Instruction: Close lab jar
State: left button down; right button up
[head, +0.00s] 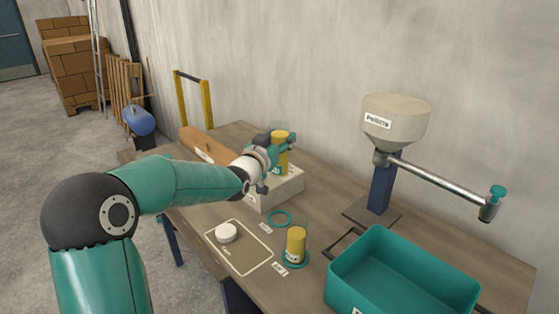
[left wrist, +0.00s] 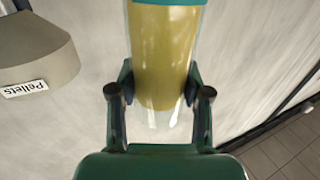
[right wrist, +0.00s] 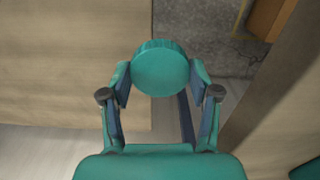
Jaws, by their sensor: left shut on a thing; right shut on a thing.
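My left gripper (head: 277,150) is shut on a clear jar with yellow contents (head: 280,137), held upright above a pale block on the table. The jar fills the middle of the left wrist view (left wrist: 165,55), between both fingers, with a teal band at the frame's upper edge. My right gripper (right wrist: 160,85) is shut on a round teal lid (right wrist: 160,66), seen face-on in the right wrist view. The right gripper and this lid do not show in the head view. A second yellow jar (head: 296,243) stands on the table on a teal ring.
The pale block (head: 285,190) stands under the left gripper. A pellet hopper (head: 396,120) with a long handle and a teal bin (head: 400,245) occupy the right side.

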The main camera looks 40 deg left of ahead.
pick_arm(q)
jog(key=shift+r, duration=1.45)
jog(key=c, duration=1.1)
grip_release()
grip_shut()
